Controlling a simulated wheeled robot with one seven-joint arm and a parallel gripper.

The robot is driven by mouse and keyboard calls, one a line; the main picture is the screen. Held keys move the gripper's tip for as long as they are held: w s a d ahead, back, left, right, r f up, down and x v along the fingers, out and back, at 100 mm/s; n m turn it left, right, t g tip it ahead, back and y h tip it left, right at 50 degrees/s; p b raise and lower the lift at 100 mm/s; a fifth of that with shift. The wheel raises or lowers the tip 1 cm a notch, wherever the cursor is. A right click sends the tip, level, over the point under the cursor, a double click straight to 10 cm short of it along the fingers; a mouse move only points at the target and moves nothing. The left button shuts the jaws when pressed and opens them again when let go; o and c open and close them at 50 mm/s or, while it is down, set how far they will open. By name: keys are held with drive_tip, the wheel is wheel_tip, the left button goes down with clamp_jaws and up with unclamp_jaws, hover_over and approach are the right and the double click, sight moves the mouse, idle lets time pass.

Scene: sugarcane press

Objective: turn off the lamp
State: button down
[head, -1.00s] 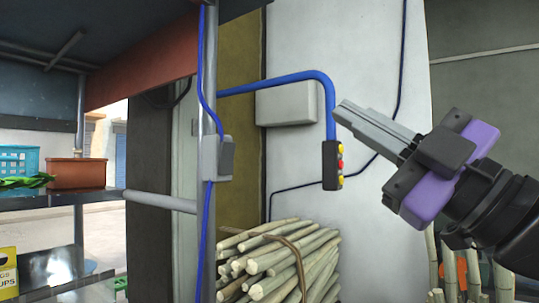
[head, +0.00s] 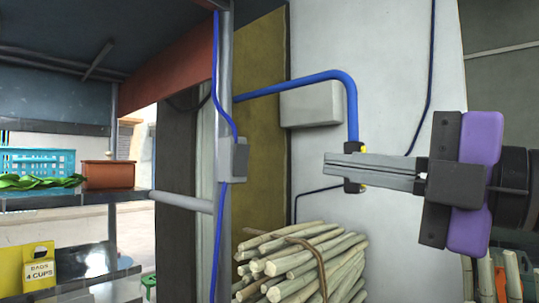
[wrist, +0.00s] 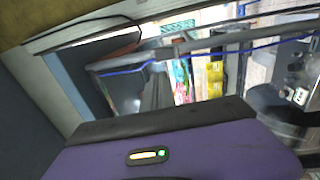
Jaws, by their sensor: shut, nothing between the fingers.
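I cannot make out a lamp in either view. A grey switch box (head: 239,160) is fixed to the upright metal pole (head: 225,85), with a blue cable running above and below it. My gripper (head: 326,165) is shut and empty in the head view. It points left, its fingertips to the right of the switch box with a gap between them in the picture. Its fingers cover most of a dark control box (head: 351,186) that hangs from a blue pipe. The wrist view shows my purple gripper body (wrist: 200,150), but not the fingertips.
Stacked cane (head: 290,265) stands below my gripper. A shelf with a terracotta planter (head: 109,174) and a blue basket (head: 60,162) is at left.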

drive_tip(key=p, duration=0.4)
approach(243, 151)
drive_tip(key=x, duration=0.5)
drive_tip(key=shift+p+x, duration=0.35)
drive_tip(key=shift+x, duration=0.6)
drive_tip(key=shift+w+a, duration=0.1)
